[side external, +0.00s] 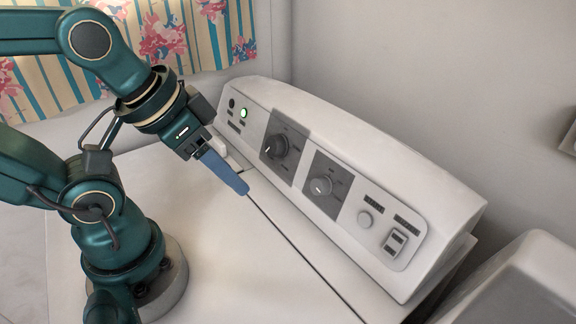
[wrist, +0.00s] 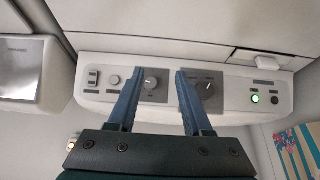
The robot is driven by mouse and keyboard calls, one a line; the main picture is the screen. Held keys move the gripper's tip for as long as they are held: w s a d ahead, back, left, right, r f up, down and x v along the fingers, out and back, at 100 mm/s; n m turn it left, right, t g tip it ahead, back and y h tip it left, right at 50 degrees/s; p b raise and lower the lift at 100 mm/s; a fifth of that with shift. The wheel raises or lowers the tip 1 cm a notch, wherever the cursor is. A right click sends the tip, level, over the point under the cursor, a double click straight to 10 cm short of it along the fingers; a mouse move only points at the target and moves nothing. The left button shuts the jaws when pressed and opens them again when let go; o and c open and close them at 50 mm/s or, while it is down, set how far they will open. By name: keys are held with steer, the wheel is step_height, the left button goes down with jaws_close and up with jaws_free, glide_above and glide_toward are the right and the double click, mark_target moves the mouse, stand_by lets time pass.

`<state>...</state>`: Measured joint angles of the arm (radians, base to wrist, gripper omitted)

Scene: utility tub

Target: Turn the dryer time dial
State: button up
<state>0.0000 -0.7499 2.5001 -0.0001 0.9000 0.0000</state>
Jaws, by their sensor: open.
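A sloped white control panel bears two dials, and their labels are too small to read, so I cannot tell which is the dryer time dial. The dark dial (side external: 275,147) sits on a dark grey plate; the lighter grey dial (side external: 320,187) sits right of it. In the wrist view their order is reversed: the grey dial (wrist: 151,83) shows between my fingertips and the dark dial (wrist: 208,86) right of them. My gripper (side external: 244,190) has blue fingers, is open and empty, and hangs in front of the panel, apart from both dials. It also shows in the wrist view (wrist: 158,72).
The panel (side external: 400,180) also has a lit green lamp (side external: 243,113), a small dark button (side external: 232,103), a round white button (side external: 365,219) and a rocker switch (side external: 396,242). A flat white top (side external: 225,250) lies before it. Another white appliance (side external: 530,285) stands at the right.

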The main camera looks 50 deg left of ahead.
steer(key=o, duration=0.6)
steer(key=m+y, duration=0.2)
glide_above(271, 143)
steer(key=s+d, duration=0.1)
steer(key=s, duration=0.1)
step_height(271, 143, down, 3)
steer(key=shift+s+d+f+g, duration=0.1)
steer(key=shift+d+f+g, duration=0.1)
steer(key=shift+g, duration=0.2)
steer(key=shift+a+f, duration=0.2)
steer(key=shift+f, duration=0.05)
steer(key=shift+x, duration=2.25)
steer(key=shift+d, duration=0.1)
steer(key=c, duration=1.4)
